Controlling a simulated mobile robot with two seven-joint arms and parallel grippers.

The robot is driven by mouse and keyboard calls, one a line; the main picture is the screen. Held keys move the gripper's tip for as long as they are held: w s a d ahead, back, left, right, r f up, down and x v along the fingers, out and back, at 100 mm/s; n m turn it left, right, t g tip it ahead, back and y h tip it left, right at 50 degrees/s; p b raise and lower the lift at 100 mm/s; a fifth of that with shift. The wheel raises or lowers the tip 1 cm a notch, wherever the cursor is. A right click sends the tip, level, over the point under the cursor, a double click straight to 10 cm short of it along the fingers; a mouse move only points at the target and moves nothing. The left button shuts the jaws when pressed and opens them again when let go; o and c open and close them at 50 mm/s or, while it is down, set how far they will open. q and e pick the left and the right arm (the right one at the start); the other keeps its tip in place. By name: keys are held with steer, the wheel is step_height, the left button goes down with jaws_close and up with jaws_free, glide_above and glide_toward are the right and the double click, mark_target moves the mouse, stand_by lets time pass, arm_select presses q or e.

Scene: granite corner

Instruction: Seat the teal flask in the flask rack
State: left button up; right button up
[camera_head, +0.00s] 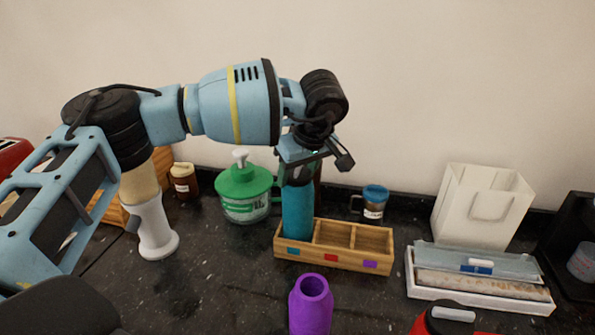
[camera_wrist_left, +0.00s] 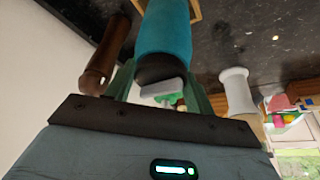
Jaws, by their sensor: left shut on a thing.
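The teal flask (camera_head: 297,212) is upright at the left compartment of the wooden flask rack (camera_head: 345,262), above the teal mark on its front. Its lower end is hidden behind the rack's front wall, so I cannot tell whether it touches the floor. My left gripper (camera_head: 298,178) is shut on the flask's upper part from above. The flask (camera_wrist_left: 165,30) with its dark top also shows between the fingers (camera_wrist_left: 162,88) in the left wrist view. The middle and right compartments, marked red and purple, are empty. My right gripper is not in view.
A purple flask (camera_head: 311,305) stands in front of the rack, and a red flask with black lid (camera_head: 445,320) is at the front edge. A green-lidded jar (camera_head: 245,195), blue-lidded mug (camera_head: 373,204), white bag (camera_head: 482,205) and white tray (camera_head: 480,291) surround the rack.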

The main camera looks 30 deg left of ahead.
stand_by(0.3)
arm_select(q)
steer(key=o, duration=1.6)
steer(key=shift+f, duration=0.1)
steer(key=v, duration=1.2)
steer(key=shift+d, duration=0.1)
